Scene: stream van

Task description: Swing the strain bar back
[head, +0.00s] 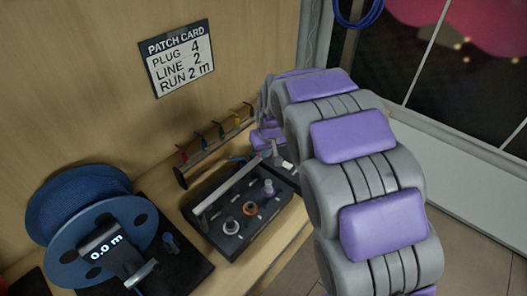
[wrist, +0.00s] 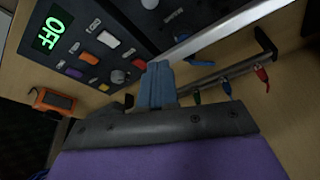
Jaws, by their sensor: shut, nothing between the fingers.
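The strain bar (head: 228,186) is a pale metal bar lying along the wall-side edge of the black jack box (head: 228,244) in the head view. It also shows as a bright bar (wrist: 225,32) at the top of the wrist view. My gripper (wrist: 157,68) shows its blue-grey fingers shut together with nothing between them. In the wrist view the fingertips appear close to one end of the bar, but I cannot tell whether they touch it. In the head view my purple and grey arm hides most of the gripper.
A blue cable reel (head: 88,232) reading 0.0 m stands at left. A control panel with an OFF display (wrist: 50,36) and an orange device (wrist: 52,101) are in the wrist view.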

